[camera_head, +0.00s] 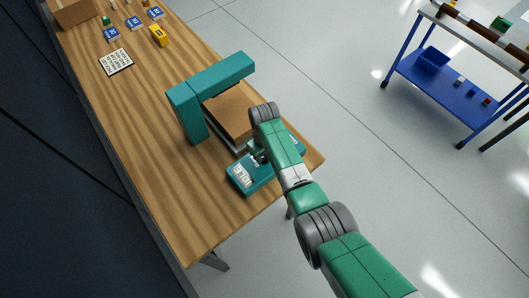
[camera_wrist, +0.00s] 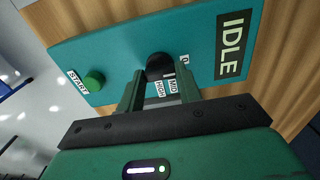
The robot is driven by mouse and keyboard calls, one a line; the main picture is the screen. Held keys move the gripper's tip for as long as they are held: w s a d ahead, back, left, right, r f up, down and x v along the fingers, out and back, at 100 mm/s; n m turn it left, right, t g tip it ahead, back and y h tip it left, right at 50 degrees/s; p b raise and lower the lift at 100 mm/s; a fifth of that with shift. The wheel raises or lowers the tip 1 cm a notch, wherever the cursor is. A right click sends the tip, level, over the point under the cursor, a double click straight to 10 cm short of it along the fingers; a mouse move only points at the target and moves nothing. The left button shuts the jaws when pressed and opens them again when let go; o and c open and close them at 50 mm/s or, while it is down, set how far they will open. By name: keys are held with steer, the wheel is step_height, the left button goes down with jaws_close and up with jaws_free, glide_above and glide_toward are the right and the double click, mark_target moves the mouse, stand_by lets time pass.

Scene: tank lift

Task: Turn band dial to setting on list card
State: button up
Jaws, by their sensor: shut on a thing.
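The teal control panel (camera_head: 262,180) sits at the near end of the wooden table, partly hidden by my arm; it fills the wrist view (camera_wrist: 200,40). The black band dial (camera_wrist: 158,64) is on it, with MID and HIGH labels beside it and another label partly hidden. My gripper (camera_wrist: 160,76) is shut on the dial, one finger on each side. It shows in the head view (camera_head: 259,157) over the panel. A pale mark shows at the dial's near edge; its exact setting is unclear. A white printed card (camera_head: 116,62) lies on the table, too small to read.
A green START button (camera_wrist: 94,81) and an IDLE display (camera_wrist: 233,45) flank the dial. A teal arch (camera_head: 190,110) stands over a brown box (camera_head: 230,115) beside the panel. Blue number cards (camera_head: 134,22) and a yellow block (camera_head: 158,36) lie at the far end.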

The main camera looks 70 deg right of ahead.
steer(key=m, duration=0.4)
steer(key=shift+m, duration=0.4)
steer(key=m, duration=1)
steer(key=shift+m, duration=0.4)
steer(key=shift+m+b, duration=0.5)
steer(key=shift+m, duration=2.1)
steer(key=o, duration=1)
